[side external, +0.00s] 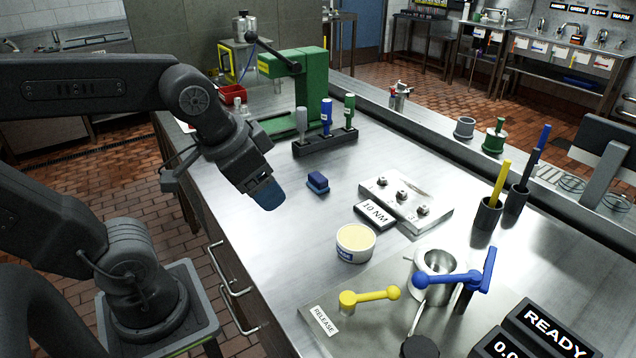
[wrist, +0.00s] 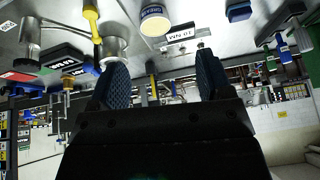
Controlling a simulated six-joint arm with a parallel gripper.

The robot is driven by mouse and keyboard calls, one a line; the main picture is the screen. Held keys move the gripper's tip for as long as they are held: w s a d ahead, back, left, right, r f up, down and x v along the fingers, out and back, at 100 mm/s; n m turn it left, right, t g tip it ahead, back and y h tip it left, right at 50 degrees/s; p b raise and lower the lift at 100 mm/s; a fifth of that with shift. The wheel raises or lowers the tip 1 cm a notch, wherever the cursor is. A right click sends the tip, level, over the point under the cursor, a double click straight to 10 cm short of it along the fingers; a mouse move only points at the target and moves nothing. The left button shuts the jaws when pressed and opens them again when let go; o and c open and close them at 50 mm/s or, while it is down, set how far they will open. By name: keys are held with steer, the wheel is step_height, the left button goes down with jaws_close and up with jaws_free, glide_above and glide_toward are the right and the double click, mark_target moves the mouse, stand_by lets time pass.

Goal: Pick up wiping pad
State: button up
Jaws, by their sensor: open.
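A small blue block that looks like the wiping pad (side external: 318,182) lies on the steel bench, left of the 10 NM plate. In the wrist view it appears as a blue piece (wrist: 238,12) cut by the top edge. My gripper (side external: 268,196) is above the bench, left of the pad and apart from it. In the wrist view both fingers of my gripper (wrist: 161,75) are spread with nothing between them.
A white tub of pale yellow content (side external: 355,243) and a metal block with several bolts (side external: 405,200) stand near the pad. Behind are a black rack of screwdrivers (side external: 325,142) and a green press (side external: 300,90). Yellow (side external: 370,296) and blue (side external: 455,280) valve handles are in front.

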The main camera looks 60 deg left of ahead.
steer(key=w+a+m+g+y, duration=0.2)
steer(key=w+a+m, duration=0.4)
steer(key=w, duration=0.5)
steer(key=m+g+y, duration=0.2)
steer(key=m+g, duration=0.1)
steer(key=m, duration=0.8)
glide_toward(318, 176)
steer(key=x, duration=0.4)
steer(key=shift+w+d+f, duration=0.2)
steer(key=shift+d+f, duration=0.05)
steer(key=shift+d, duration=0.05)
steer(key=shift+s+a+x, duration=0.1)
steer(key=shift+a+x, duration=0.05)
steer(key=shift+x, duration=1.4)
steer(key=shift+s+a+x, duration=0.1)
steer(key=shift+x, duration=1.45)
steer(key=shift+r, duration=0.1)
steer(key=c, duration=1)
